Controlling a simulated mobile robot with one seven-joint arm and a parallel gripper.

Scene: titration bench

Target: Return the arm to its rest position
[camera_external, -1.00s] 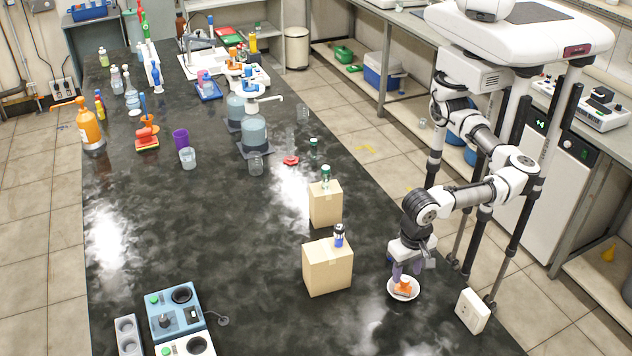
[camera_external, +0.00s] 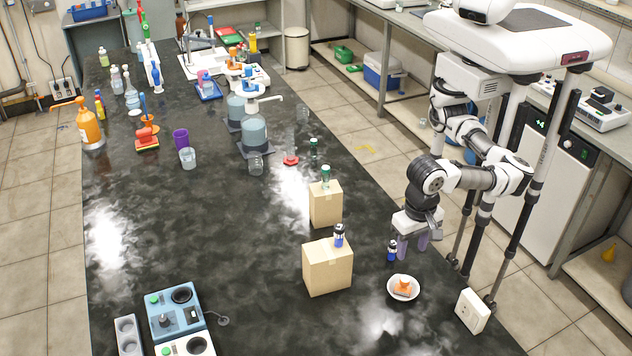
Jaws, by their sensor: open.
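My gripper (camera_external: 413,247) hangs over the right edge area of the black bench, fingers pointing down.
Two cardboard boxes stand to the left, the nearer one (camera_external: 327,268) with a blue-and-white bottle (camera_external: 339,236) on top, the farther one (camera_external: 325,206) with a green-capped bottle (camera_external: 326,178). A white socket box (camera_external: 472,311) is at the right edge. The bench's middle is clear.

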